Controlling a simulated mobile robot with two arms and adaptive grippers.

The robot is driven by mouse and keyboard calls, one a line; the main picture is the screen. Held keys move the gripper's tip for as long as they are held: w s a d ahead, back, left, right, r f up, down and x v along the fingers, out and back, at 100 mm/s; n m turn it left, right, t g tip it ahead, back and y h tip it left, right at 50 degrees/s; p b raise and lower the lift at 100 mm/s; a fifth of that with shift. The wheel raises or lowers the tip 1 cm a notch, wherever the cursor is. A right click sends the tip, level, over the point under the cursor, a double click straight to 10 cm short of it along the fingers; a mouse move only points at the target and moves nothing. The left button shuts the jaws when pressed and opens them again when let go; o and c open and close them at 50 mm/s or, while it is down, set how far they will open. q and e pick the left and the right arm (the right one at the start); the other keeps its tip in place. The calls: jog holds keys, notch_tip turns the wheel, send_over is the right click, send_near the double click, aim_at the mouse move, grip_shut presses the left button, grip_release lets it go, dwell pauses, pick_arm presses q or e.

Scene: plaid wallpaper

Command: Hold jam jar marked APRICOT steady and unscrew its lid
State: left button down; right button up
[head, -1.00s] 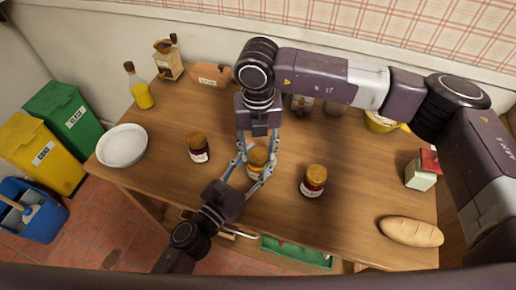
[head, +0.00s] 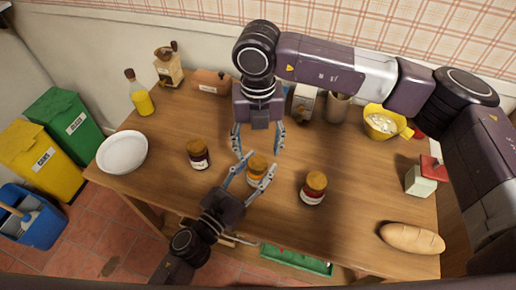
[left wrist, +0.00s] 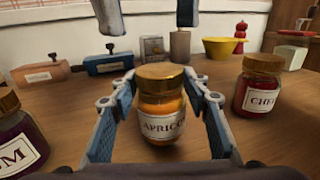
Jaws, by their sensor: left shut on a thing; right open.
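The APRICOT jam jar (head: 257,173) stands upright on the table, an orange jar with a gold lid (left wrist: 161,74) on top. My left gripper (head: 260,164) is shut on the jar's body, one finger on each side; in the left wrist view the label (left wrist: 163,125) faces the camera, its last letter cut off. My right gripper (head: 257,146) is open and empty above and behind the jar, pointing down. Its fingertips also show at the top of the left wrist view (left wrist: 149,28), apart from the lid.
A dark jam jar (head: 199,155) stands to the left and a red CHERRY jar (head: 313,188) to the right, both close to the left gripper. A white plate (head: 122,153), bread loaf (head: 411,238) and yellow bowl (head: 380,124) lie farther out.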

pick_arm(q)
jog(key=c, duration=1)
grip_release()
